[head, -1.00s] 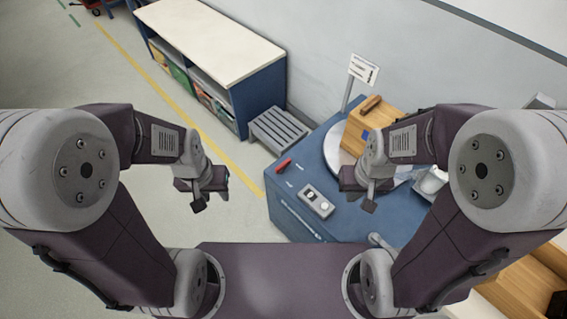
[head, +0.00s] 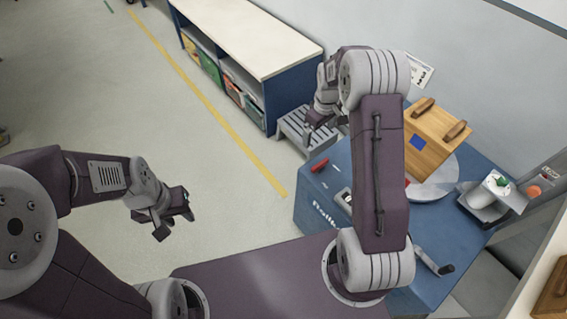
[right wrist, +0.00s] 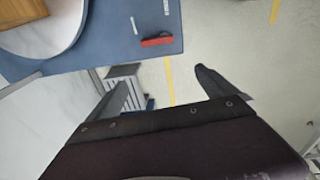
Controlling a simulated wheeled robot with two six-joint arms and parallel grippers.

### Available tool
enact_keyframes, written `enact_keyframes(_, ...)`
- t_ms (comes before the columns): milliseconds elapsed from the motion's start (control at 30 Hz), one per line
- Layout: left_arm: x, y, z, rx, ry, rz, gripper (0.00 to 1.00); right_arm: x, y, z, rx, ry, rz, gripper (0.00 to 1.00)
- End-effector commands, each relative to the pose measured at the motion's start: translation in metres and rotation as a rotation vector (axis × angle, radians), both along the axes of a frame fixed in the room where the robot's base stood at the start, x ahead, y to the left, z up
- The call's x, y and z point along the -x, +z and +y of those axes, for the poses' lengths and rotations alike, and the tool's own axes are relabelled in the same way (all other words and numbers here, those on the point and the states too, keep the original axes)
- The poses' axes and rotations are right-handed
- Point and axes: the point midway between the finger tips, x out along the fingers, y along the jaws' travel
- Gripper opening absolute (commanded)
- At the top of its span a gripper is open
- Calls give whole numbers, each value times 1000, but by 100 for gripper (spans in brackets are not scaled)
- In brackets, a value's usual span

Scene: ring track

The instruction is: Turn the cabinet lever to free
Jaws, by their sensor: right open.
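A red lever (head: 319,165) lies on the top of the blue cabinet (head: 312,207), near its far left corner. It also shows in the right wrist view (right wrist: 158,41), with small white marks on the blue top beside it. My right gripper (head: 325,131) is beyond the lever in the head view, over the grey slatted step, and apart from the lever. In the right wrist view its fingers (right wrist: 163,82) are spread with nothing between them. My left gripper (head: 175,217) hangs over open floor at left, away from the cabinet; its jaw gap is unclear.
A wooden box (head: 437,140) with handles stands on a round pale plate (head: 440,180) on the cabinet. A grey device (head: 488,197) stands to the right. A grey slatted step (head: 291,127) and white-topped shelf (head: 255,32) stand behind. The floor at left is clear.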

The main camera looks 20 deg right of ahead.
Motion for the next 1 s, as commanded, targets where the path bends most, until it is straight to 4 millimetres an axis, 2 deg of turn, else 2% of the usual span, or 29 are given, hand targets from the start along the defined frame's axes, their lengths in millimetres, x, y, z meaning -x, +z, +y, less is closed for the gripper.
enact_keyframes(33, 0, -13, 0, 0, 0, 0, 36, 2, -34, -12, -5, -26, 28, 96)
enact_keyframes(100, 0, -18, 0, 0, 0, 0, 36, 13, -60, -20, -15, -51, 71, 96)
enact_keyframes(133, 0, -19, 0, 0, 0, 0, 36, 17, -67, -22, -18, -58, 86, 96)
enact_keyframes(200, 0, -20, 0, 0, 0, 0, 36, 22, -75, -26, -22, -70, 100, 96)
enact_keyframes(367, 0, -19, 0, 0, 0, -1, 36, 23, -77, -27, -22, -73, 99, 96)
enact_keyframes(733, 0, -28, 0, 0, 0, -1, 36, 23, -148, -26, -22, -73, 99, 96)
enact_keyframes(833, 0, -28, 0, 0, 0, 0, 36, 22, -158, -27, -22, -73, 98, 96)
enact_keyframes(1000, 0, -28, 0, 0, 0, 0, 36, 22, -163, -26, -21, -73, 96, 96)
